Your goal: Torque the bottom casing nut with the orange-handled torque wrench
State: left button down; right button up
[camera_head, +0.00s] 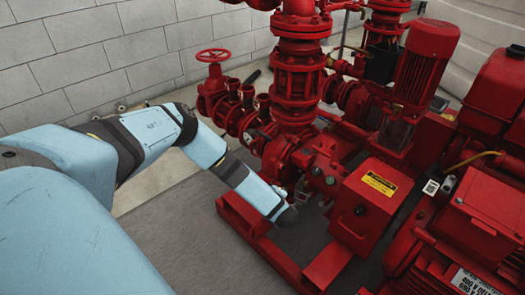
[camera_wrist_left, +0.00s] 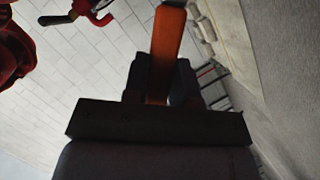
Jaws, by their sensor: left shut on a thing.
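My left gripper (camera_wrist_left: 160,82) is shut on the orange handle (camera_wrist_left: 167,42) of the torque wrench in the left wrist view. The handle runs up out of the top of that view, so the wrench's head is not seen. In the head view my light blue left arm reaches from the left to the red pump casing (camera_head: 322,158), its wrist low in front of it. The gripper and wrench are hidden or too small to make out there. I cannot pick out the bottom casing nut or tell whether the wrench touches it. My right gripper is not in view.
A red control box (camera_head: 370,205) with a yellow label stands right of my wrist. A red base frame (camera_head: 262,245) runs below it. A red handwheel valve (camera_head: 212,56) stands behind my forearm. A vertical red motor (camera_head: 428,62) is at the back right. Grey floor (camera_head: 185,232) is clear at left.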

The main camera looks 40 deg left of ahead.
pick_arm(q)
jog(key=shift+w+a+r, duration=0.1)
jog(key=shift+a, duration=1.25)
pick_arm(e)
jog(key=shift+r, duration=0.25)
pick_arm(q)
jog(key=w+d+r+m+g+p, duration=0.1)
jog(key=w+r+m+g+p, duration=0.2)
jog(key=w, duration=0.8)
notch_tip(320, 180, up, 3)
jog(key=shift+w+r+m+g+h, duration=0.1)
jog(key=shift+w+m+g+h, duration=0.25)
jog(key=shift+m, duration=0.65)
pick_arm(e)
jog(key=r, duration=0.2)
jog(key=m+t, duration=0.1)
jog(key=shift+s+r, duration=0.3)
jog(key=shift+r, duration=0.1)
pick_arm(q)
jog(key=shift+w, duration=0.1)
